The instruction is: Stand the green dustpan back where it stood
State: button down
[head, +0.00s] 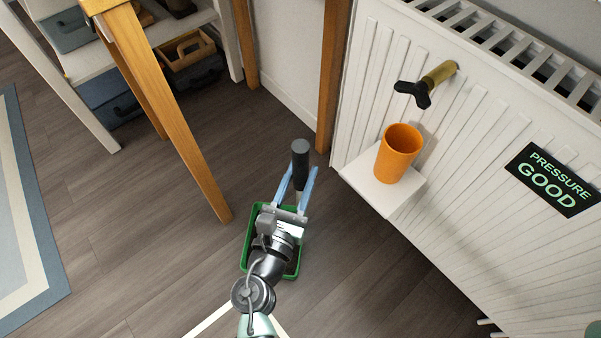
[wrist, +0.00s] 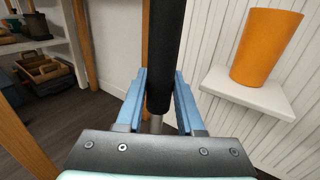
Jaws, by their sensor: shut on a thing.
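The green dustpan (head: 247,244) shows in the head view below and around my gripper. Its pan is partly hidden by my arm. A dark upright handle (head: 300,160) rises from it. My gripper (head: 296,185) has its blue fingers on either side of the handle's shaft and is shut on it. In the wrist view the black handle (wrist: 166,60) stands upright between the two fingers (wrist: 158,100). I cannot tell whether the pan touches the floor.
A white radiator (head: 360,90) with a valve (head: 425,84) stands at the right. A small white shelf (head: 350,178) on it holds an orange cup (head: 400,150), close to the handle. Wooden legs (head: 180,110) stand left and behind. A shelf unit (head: 95,75) is at the upper left. Floor (head: 130,240) is clear at left.

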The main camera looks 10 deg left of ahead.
jog(key=shift+f+b, duration=0.35)
jog(key=shift+f, duration=0.05)
jog(key=shift+c, duration=2.2)
grip_release()
jog(key=o, duration=0.3)
